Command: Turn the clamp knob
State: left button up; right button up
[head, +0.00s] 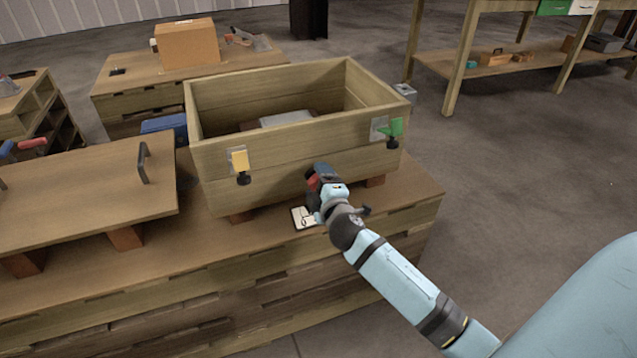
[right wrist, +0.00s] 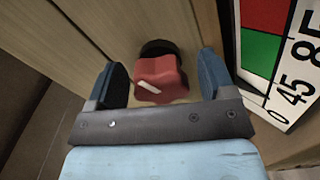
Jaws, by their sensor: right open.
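A red knob (right wrist: 160,80) with a white mark and a black base sits against a wooden surface in the right wrist view. In the head view, a little of its red (head: 313,184) shows low on the front of the wooden crate (head: 290,160), mostly covered by my gripper. My right gripper (right wrist: 162,80) is open, with one blue finger on each side of the knob and a visible gap on both sides. It also shows in the head view (head: 318,175) at the crate's front. My left gripper is out of view.
A card (right wrist: 285,60) with red and green patches and numbers lies beside the knob. Yellow (head: 240,161) and green (head: 393,128) latches are on the crate's front. A wooden lid (head: 80,195) with a handle lies to the left.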

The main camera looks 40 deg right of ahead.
pick_arm(q)
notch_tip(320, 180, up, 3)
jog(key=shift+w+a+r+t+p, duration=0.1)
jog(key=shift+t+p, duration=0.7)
jog(key=shift+p, duration=0.25)
pick_arm(e)
jog(key=v, duration=1.4)
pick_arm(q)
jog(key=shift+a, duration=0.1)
pick_arm(e)
jog(key=shift+w, duration=0.1)
